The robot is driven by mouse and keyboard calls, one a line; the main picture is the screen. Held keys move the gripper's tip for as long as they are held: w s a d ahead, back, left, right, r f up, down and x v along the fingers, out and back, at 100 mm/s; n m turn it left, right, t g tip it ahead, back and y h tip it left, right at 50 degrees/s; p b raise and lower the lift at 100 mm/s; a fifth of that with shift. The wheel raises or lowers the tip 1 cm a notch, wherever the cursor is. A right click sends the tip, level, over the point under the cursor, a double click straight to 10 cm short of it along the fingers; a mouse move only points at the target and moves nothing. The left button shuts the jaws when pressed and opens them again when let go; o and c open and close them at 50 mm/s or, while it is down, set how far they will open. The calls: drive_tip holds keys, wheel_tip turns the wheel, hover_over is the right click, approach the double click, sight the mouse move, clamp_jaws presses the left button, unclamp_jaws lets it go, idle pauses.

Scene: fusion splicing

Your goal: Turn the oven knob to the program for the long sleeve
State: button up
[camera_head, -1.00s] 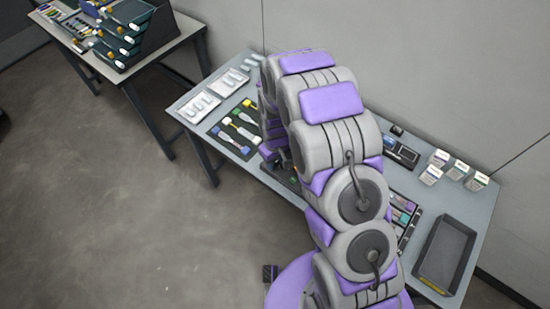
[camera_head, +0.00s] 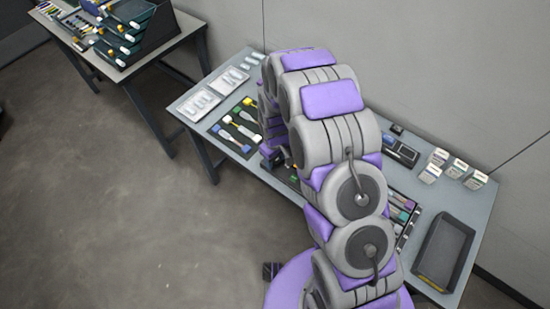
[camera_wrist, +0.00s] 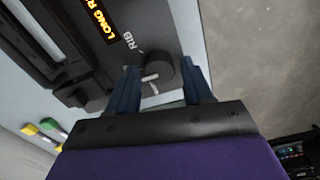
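In the wrist view the dark round oven knob (camera_wrist: 160,70) sits on a dark panel, with light marks at its lower left edge. My gripper (camera_wrist: 160,68) has its two blue fingers spread, one on each side of the knob. A narrow gap seems to show beside the right finger; contact is hard to judge. A lit orange display (camera_wrist: 98,18) reads "LONG R", the rest cut off by the picture's edge. A printed "RIB" label (camera_wrist: 129,41) is beside the knob.
In the head view, the workbench (camera_head: 190,105) bears white trays (camera_head: 200,104) and a mat of coloured connectors at left. At right are a black device (camera_head: 401,152), several small white boxes (camera_head: 457,168) and an empty grey tray (camera_head: 444,250). The wall stands close behind.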

sight(275, 161)
drive_tip(key=shift+o, duration=0.6)
wheel_tip(275, 161, up, 17)
drive_tip(key=p, duration=0.2)
drive_tip(key=shift+r, duration=0.1)
idle(0.4)
drive_tip(key=s+d+r+m, duration=0.4)
drive_tip(key=s+d+r, duration=0.5)
drive_tip(key=s+r, duration=0.4)
drive_tip(key=s+d+r+m+g, duration=0.1)
drive_tip(key=s+d+m, duration=0.1)
drive_tip(key=s, duration=0.7)
drive_tip(key=s+d+r+m, duration=0.2)
drive_tip(key=s+d, duration=0.1)
drive_tip(key=s, duration=0.7)
drive_tip(key=shift+s+g+b, duration=0.25)
drive_tip(key=shift+g+b, duration=0.05)
drive_tip(key=shift+g, duration=0.1)
